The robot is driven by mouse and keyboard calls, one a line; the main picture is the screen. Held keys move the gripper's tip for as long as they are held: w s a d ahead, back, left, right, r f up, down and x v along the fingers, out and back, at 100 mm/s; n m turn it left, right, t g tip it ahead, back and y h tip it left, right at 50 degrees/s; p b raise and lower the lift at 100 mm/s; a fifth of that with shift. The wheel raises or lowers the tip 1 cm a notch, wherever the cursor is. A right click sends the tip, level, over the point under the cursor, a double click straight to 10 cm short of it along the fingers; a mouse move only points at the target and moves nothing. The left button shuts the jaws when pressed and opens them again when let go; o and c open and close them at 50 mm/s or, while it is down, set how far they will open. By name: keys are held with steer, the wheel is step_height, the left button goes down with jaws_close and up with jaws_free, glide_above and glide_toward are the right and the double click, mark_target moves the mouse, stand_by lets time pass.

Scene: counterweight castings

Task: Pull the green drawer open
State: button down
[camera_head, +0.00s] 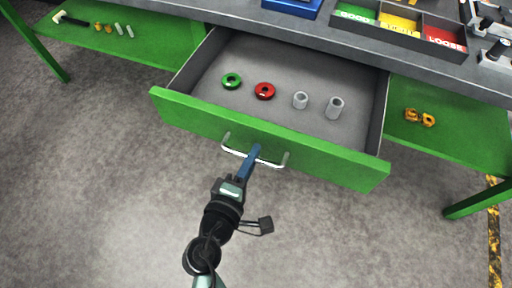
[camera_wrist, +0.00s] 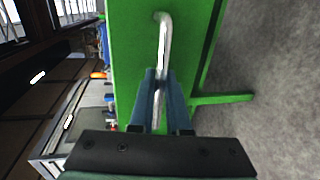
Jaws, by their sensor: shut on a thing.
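The green drawer (camera_head: 330,163) stands well out from under the workbench, with its grey inside showing. Its silver bar handle (camera_head: 234,152) is on the front face. My gripper (camera_head: 254,152) is shut on the handle near its middle. In the wrist view the blue fingers of my gripper (camera_wrist: 161,88) lie on both sides of the handle (camera_wrist: 164,35), in front of the green drawer front (camera_wrist: 130,50). Inside the drawer lie a green ring (camera_head: 231,80), a red ring (camera_head: 265,91) and two grey cylinders (camera_head: 300,100).
Above the drawer is the grey bench top (camera_head: 350,37) with a blue tray (camera_head: 292,7) and a bin with green, yellow and red compartments (camera_head: 400,22). A green lower shelf (camera_head: 460,130) carries orange parts (camera_head: 419,117). The floor before the drawer is clear.

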steer(key=shift+s+a, duration=0.1)
steer(key=c, duration=0.9)
jaws_free()
steer(key=v, duration=1.3)
